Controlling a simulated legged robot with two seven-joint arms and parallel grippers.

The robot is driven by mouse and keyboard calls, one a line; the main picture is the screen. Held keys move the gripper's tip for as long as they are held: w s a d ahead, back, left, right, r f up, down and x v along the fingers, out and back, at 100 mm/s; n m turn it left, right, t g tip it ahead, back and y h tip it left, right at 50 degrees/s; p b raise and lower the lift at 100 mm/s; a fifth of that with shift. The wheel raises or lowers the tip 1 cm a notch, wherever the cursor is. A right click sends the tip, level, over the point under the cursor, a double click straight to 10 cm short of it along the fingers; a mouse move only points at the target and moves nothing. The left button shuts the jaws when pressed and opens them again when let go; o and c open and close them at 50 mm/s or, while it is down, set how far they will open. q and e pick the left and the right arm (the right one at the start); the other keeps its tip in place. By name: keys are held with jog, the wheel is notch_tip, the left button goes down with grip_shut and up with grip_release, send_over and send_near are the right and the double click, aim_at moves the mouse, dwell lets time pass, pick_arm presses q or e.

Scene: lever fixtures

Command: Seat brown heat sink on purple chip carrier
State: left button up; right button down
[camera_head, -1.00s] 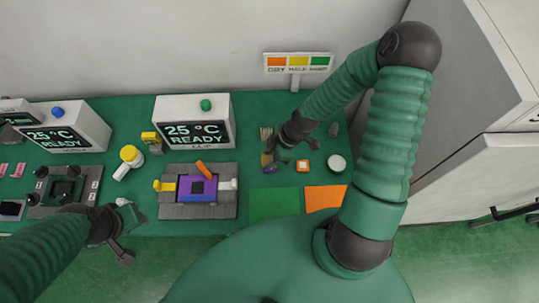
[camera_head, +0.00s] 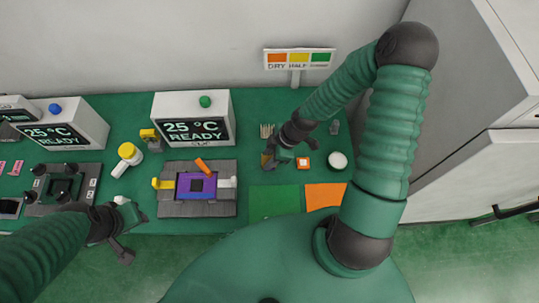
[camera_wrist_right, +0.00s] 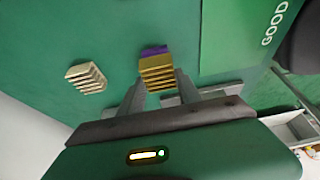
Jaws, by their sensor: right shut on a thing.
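The purple chip carrier (camera_head: 184,193) lies in a grey fixture (camera_head: 170,208) left of centre, with a dark square in its middle. An orange lever (camera_head: 203,167) stands tilted at its back edge. My right gripper (camera_head: 270,160) is at the right part of the bench, apart from the carrier. In the right wrist view it (camera_wrist_right: 157,88) is shut on the brown finned heat sink (camera_wrist_right: 157,71). A purple patch (camera_wrist_right: 154,50) shows just beyond the heat sink; I cannot tell if they touch. My left gripper (camera_head: 130,214) is near the front edge, its jaw state unclear.
A paler finned heat sink (camera_wrist_right: 86,77) lies beside the held one. A READY display box (camera_head: 193,105) stands behind the fixture. Green (camera_head: 273,204) and orange (camera_head: 325,197) mats lie at front right. A small orange block (camera_head: 303,163) and white round thing (camera_head: 337,161) are right of my gripper.

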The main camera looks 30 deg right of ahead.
jog(key=shift+f+b, duration=0.4)
jog(key=shift+f, duration=0.2)
jog(key=c, duration=0.7)
grip_release()
jog(key=shift+c, duration=0.2)
jog(key=shift+o, duration=0.3)
jog(key=o, duration=0.4)
